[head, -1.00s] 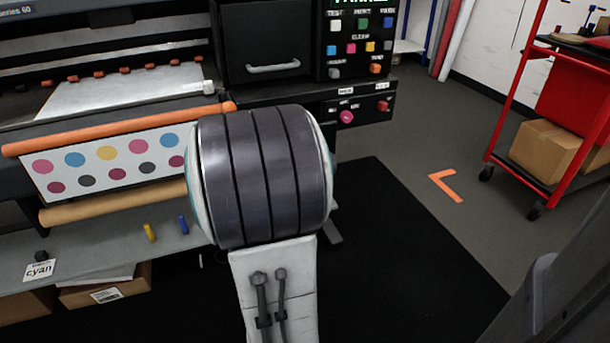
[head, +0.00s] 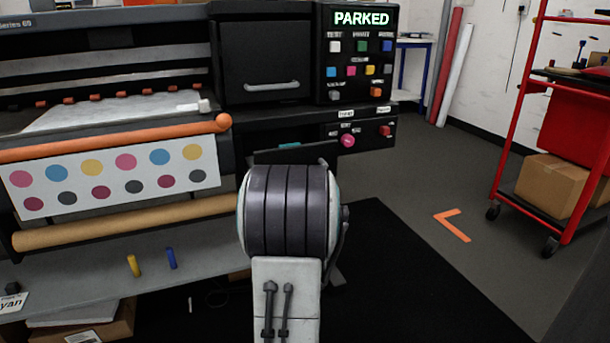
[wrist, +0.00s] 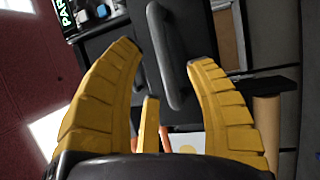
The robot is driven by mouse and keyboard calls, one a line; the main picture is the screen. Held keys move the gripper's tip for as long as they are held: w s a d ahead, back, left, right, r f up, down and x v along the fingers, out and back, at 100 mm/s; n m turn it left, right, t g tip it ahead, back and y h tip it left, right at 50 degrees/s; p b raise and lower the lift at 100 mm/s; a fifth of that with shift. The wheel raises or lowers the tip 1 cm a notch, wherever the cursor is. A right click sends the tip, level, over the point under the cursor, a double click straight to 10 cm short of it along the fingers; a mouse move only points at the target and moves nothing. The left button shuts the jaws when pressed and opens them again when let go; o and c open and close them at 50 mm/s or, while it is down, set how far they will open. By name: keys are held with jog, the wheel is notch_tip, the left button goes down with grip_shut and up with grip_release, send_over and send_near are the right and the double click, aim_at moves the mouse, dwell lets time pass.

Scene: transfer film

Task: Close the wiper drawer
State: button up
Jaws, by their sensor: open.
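What looks like the wiper drawer (head: 268,157) is a dark panel low on the printer, below the black cover, standing forward of the body. A bit of teal shows at its top edge, and my arm hides most of it. In the wrist view a grey bar handle (wrist: 177,75) on a dark panel lies close ahead, between the fingers; I cannot tell for sure whether it is the drawer's handle. My gripper (wrist: 163,52) has its yellow fingers spread and empty. Contact with the handle cannot be told. In the head view my gripper is hidden behind my arm.
The black cover (head: 270,60) with its own handle is shut above. The control panel (head: 357,55) reads PARKED. An orange bar (head: 110,138) and a cardboard roll (head: 125,222) stretch left. A red cart (head: 505,120) with a box stands right; the floor between is clear.

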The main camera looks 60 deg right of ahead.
aim_at(295, 162)
jog(key=shift+b+x, duration=0.6)
jog(key=shift+x, duration=1.65)
jog(key=shift+c, duration=0.5)
grip_shut()
jog(key=shift+w+f, duration=0.1)
